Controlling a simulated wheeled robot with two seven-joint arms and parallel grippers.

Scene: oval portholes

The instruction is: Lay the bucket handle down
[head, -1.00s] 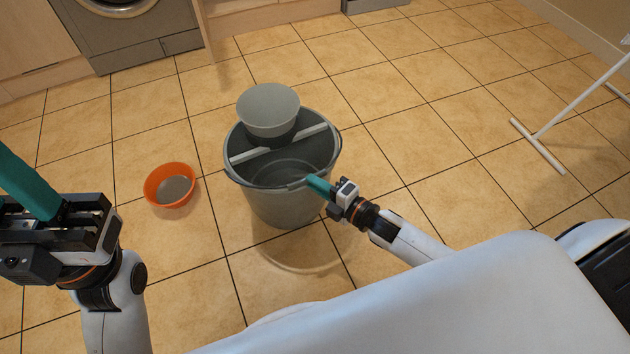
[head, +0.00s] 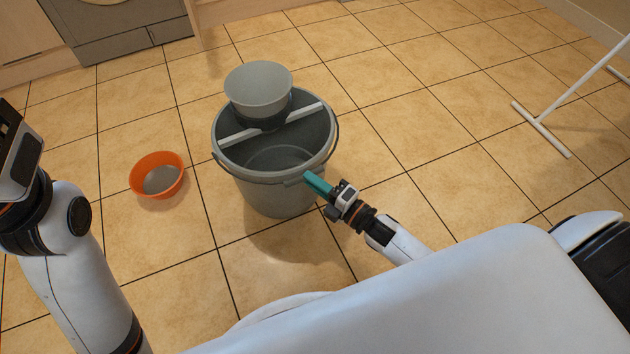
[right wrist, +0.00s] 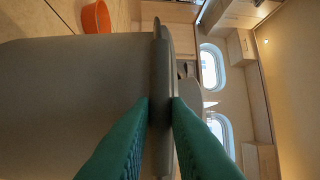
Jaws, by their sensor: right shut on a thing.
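A grey bucket (head: 275,200) stands upright on the tiled floor, with a crossbar and a round grey wringer cup (head: 258,88) at its top. Its grey handle (head: 293,182) lies low along the near side of the rim. My right gripper (head: 312,181) is at that near rim, its green fingers shut on the handle. In the right wrist view a grey bar (right wrist: 160,105) sits between the two fingers, beside the bucket wall (right wrist: 75,100). My left gripper (head: 18,150) shows only in part at the left edge, its fingers out of view.
An orange bowl (head: 157,188) stands on the floor left of the bucket. A white-legged stand (head: 540,122) is at the right. A washing machine (head: 120,30) and cabinets line the back. The tiles between are clear.

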